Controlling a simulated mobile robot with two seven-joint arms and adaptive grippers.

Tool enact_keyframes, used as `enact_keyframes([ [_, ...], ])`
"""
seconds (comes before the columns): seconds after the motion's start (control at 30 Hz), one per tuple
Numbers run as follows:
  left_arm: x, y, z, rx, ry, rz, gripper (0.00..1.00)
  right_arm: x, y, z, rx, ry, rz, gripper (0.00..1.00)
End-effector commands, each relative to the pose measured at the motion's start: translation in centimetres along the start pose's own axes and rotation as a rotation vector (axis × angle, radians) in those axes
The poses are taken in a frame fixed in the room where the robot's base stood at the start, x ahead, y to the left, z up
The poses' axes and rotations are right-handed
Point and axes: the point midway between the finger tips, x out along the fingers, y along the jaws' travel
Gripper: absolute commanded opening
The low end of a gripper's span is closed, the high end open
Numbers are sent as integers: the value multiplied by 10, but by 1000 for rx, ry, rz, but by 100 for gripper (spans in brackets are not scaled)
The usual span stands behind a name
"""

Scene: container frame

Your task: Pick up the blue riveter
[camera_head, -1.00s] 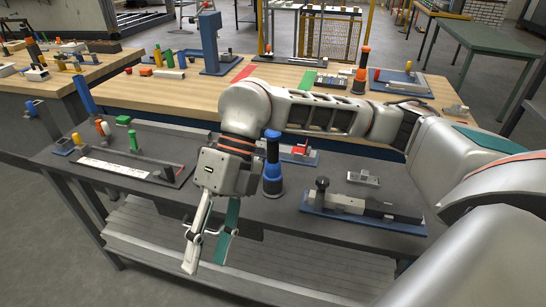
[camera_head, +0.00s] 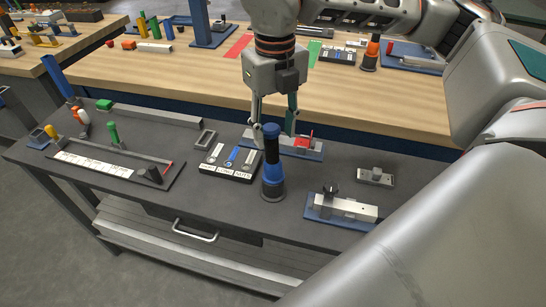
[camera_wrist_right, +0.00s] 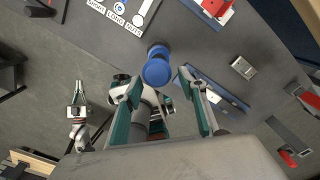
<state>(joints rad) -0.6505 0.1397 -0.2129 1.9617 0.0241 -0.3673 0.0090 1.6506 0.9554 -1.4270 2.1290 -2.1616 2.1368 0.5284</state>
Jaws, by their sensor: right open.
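The blue riveter (camera_head: 272,165) stands upright on the dark workbench, a blue and black cylinder with a wide dark base. In the right wrist view its blue top (camera_wrist_right: 157,70) shows just beyond and between the fingertips. My right gripper (camera_head: 273,131) points down at the riveter's top, slightly behind it in the head view. It is open and empty, its fingers (camera_wrist_right: 158,88) apart. My left gripper (camera_wrist_right: 78,112) seems to show small and far off at the left of the right wrist view. The state of its jaws is unclear.
A labelled tray (camera_head: 231,163) lies close left of the riveter. A blue-based fixture with a red part (camera_head: 304,142) is behind it. A grey clamp on a blue base (camera_head: 342,207) and a small metal block (camera_head: 375,177) are to the right. A long rail tray (camera_head: 110,169) is at the left.

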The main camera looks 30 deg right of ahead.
Motion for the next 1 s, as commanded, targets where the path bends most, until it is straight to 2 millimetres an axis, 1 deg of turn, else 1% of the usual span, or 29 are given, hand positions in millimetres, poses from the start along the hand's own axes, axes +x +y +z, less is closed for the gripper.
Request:
enact_keyframes([
  [0.03, 0, 0, 3, 2, -5, 1, 0, 6, 0, 0, 0, 2, 0, 41],
  [0.13, -1, 0, 5, 2, -11, 1, 0, 15, 0, 0, 1, 3, 0, 41],
  [0.3, -4, -1, -1, 3, -7, 0, 0, 39, 3, 1, 0, 4, 1, 41],
  [0.43, -4, -2, -5, 3, -1, -1, 0, 54, 2, 1, 0, 3, 1, 41],
  [0.53, -4, -2, -7, 3, 3, -2, 0, 59, 3, 2, 0, 0, 1, 41],
  [0.73, -3, -3, -10, 2, 7, -3, 0, 59, 3, 2, 0, -1, 2, 41],
  [0.77, -3, -3, -10, 2, 7, -3, 0, 59, 3, 2, 0, -1, 2, 36],
  [0.8, -3, -3, -10, 2, 7, -3, 0, 59, 3, 2, 0, -1, 2, 26],
  [0.87, -3, -2, -10, 1, 7, -3, 0, 59, 3, 2, 0, 0, 2, 10],
  [0.9, -3, -2, -10, 1, 7, -3, 0, 59, 3, 2, 0, 0, 2, 0],
  [1.0, -3, -2, -10, 1, 7, -2, 0, 58, 3, 2, 0, -2, 2, 0],
])
